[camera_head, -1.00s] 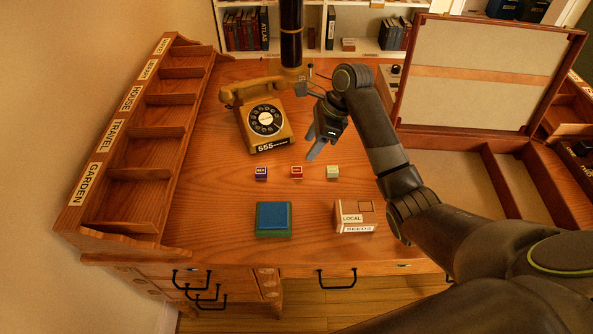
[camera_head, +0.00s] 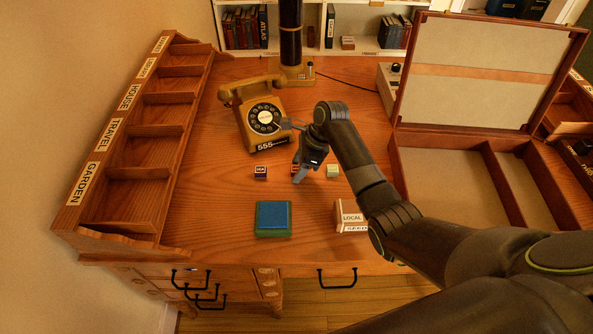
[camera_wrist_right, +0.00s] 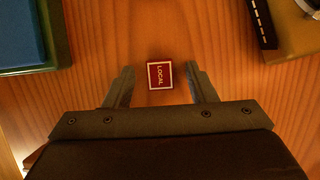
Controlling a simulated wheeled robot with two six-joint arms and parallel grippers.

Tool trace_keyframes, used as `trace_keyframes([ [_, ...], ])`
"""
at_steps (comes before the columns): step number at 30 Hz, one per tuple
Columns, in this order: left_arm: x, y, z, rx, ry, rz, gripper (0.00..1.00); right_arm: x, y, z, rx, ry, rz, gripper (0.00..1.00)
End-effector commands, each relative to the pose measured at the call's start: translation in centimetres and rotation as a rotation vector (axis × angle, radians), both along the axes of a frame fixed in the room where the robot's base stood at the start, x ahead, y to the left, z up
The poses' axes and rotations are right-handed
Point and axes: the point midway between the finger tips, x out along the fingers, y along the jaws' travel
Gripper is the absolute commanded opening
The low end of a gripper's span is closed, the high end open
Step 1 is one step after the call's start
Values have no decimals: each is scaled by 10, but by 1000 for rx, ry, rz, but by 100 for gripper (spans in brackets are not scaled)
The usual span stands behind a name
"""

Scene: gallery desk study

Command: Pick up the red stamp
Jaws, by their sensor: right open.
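The red stamp (camera_wrist_right: 160,75) has a white-edged top reading "LOCAL" and stands on the desk in the right wrist view. It sits between the fingertips of my open right gripper (camera_wrist_right: 160,82), with a gap on each side. In the head view the right gripper (camera_head: 299,175) hangs over the row of stamps and mostly hides the red stamp (camera_head: 294,168). A dark blue stamp (camera_head: 260,173) is to its left and a pale green stamp (camera_head: 333,171) to its right. My left gripper does not show.
A blue-topped green pad (camera_head: 273,218) and a box labelled "LOCAL" (camera_head: 349,218) lie nearer the front edge. A yellow telephone (camera_head: 262,118) stands behind the stamps. Label-marked pigeonholes (camera_head: 135,150) line the left, and an open case (camera_head: 455,165) is at right.

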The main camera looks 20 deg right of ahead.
Motion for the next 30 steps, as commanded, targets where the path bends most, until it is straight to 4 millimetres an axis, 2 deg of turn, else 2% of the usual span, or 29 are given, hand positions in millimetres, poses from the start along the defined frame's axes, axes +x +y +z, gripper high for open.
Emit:
trace_keyframes([
  [4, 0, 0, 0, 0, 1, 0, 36, 0, 0, 0, 0, 0, 0, 48],
  [12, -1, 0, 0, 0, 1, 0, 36, 0, 0, 1, 0, 0, 0, 13],
  [15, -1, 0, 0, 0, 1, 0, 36, 0, 0, 1, 0, 0, 0, 3],
  [23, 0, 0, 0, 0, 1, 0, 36, 0, 0, 6, 0, -2, 0, 3],
  [26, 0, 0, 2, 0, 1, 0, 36, 1, 0, 19, 1, -5, 0, 3],
  [30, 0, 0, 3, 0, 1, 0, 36, 1, 0, 47, -1, -5, 0, 3],
])
